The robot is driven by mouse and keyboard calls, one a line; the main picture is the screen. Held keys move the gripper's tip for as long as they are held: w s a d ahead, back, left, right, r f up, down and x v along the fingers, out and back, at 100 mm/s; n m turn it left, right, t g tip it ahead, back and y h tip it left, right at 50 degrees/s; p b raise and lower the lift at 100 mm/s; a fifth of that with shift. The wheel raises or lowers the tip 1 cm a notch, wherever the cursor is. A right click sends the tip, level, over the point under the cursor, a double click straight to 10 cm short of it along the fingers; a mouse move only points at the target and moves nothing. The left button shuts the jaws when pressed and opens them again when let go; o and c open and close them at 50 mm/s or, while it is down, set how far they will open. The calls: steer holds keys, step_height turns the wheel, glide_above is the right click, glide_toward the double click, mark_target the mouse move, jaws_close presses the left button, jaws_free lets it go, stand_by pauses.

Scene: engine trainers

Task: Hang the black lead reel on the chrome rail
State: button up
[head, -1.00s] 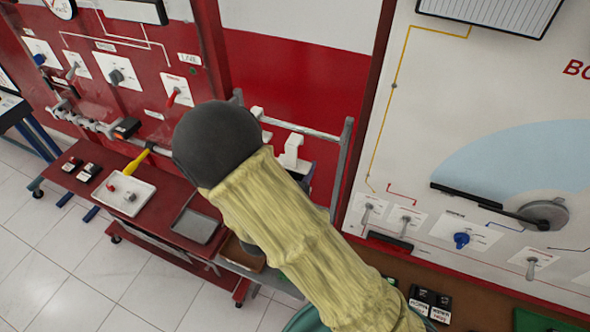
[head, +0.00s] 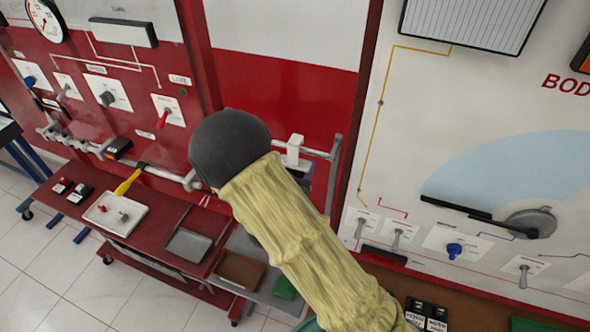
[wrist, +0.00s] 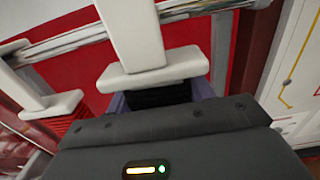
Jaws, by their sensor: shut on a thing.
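The black lead reel shows in the wrist view as a ribbed black coil (wrist: 158,93) under a white hook and flange (wrist: 150,72). My gripper (wrist: 160,98) is shut on the coil, with a grey-purple finger at each side. In the head view the reel's white hook (head: 294,152) shows just right of my dark wrist; most of my gripper and the coil is hidden. The chrome rail (head: 318,153) runs behind, also in the wrist view (wrist: 190,8). The hook's stem crosses in front of the rail; its top is cut off, so I cannot tell whether it is seated.
Another white hook (wrist: 45,107) with a red ribbed coil (wrist: 75,130) hangs left of mine on the rail. A grey post (head: 333,170) stands at the rail's right end. A red cart (head: 160,220) with a white tray (head: 100,221) stands below left.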

steer(key=shift+x, duration=0.9)
steer(key=shift+f+b, duration=0.9)
steer(key=shift+f, duration=0.2)
steer(key=o, duration=1.1)
steer(key=shift+o, duration=0.2)
steer(key=shift+s, duration=0.1)
steer(key=shift+s+a+f+b, duration=0.1)
steer(key=shift+s+a+b, duration=0.15)
steer(key=shift+s, duration=0.2)
steer(key=b+v, duration=0.5)
steer(key=v, duration=1.1)
steer(key=shift+s, duration=0.2)
steer(key=shift+d, duration=0.1)
